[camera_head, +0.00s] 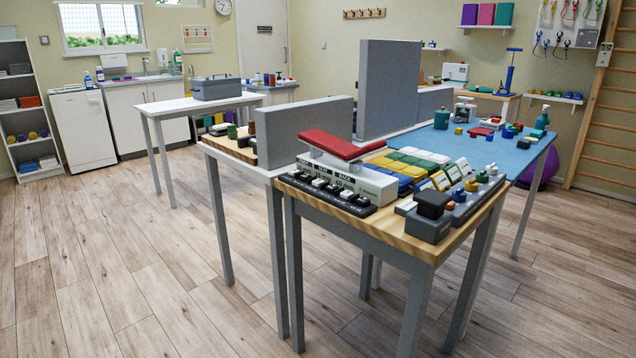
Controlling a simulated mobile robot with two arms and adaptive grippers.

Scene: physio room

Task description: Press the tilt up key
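A dark key strip (326,193) with several light and dark keys lies along the front left edge of the near wooden-topped table (408,240). Behind it stands a white control box (348,181) with dark lettering; one label seems to read "BACK", the others are too small to read surely. I cannot tell which key is the tilt up key. A model couch with a red top (342,145) stands at the box. Neither of my grippers is in view.
Grey upright panels (388,90) stand behind the couch. Coloured blocks and a dark grey device (430,222) crowd the near table's right part. A blue-topped table (480,145) adjoins it. The wooden floor (140,260) at left is clear.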

